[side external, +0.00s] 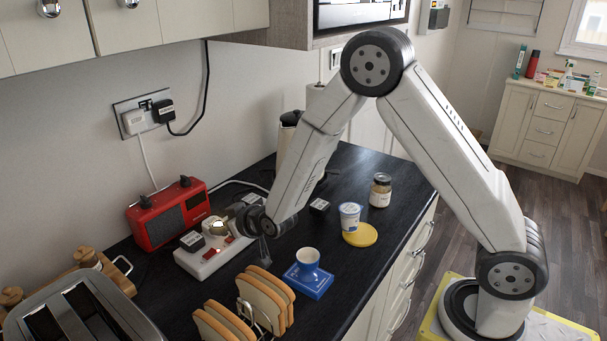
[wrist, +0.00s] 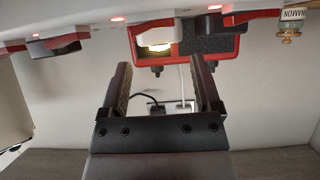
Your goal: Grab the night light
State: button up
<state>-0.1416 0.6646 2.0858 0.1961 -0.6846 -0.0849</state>
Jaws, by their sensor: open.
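The night light (side external: 218,228) shows as a small rounded, warm-toned piece on the white power strip (side external: 198,262) in the side view, partly hidden by my gripper. In the wrist view, which is upside down, the night light (wrist: 155,46) glows yellow-white under the strip (wrist: 80,32). My gripper (side external: 232,218) is close beside it, at the power strip. In the wrist view my gripper (wrist: 160,66) is open with nothing held. The night light lies between the lines of the two fingers, near their tips; I cannot tell whether they touch it.
A black plug (side external: 192,241) and lit red switches are on the strip. A red radio (side external: 168,212) stands behind. Bread slices (side external: 265,296), a cup (side external: 307,258) on a blue box (side external: 308,283), and a toaster (side external: 85,315) are nearby.

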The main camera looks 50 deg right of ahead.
aim_at(214, 223)
jog(key=shift+x, duration=2.6)
jog(key=shift+r, duration=0.15)
jog(key=c, duration=0.9)
jog(key=shift+r, duration=0.15)
jog(key=shift+r, duration=0.8)
jog(key=shift+w+d+r+v, duration=0.25)
jog(key=shift+r+v, duration=0.2)
jog(key=shift+v, duration=2.45)
jog(key=shift+w+d+r+v, duration=0.15)
jog(key=shift+r+v, duration=0.25)
jog(key=shift+v, duration=2.5)
jog(key=shift+w+d+r+v, duration=0.15)
jog(key=shift+w+r+v, duration=0.25)
jog(key=shift+v, duration=2.55)
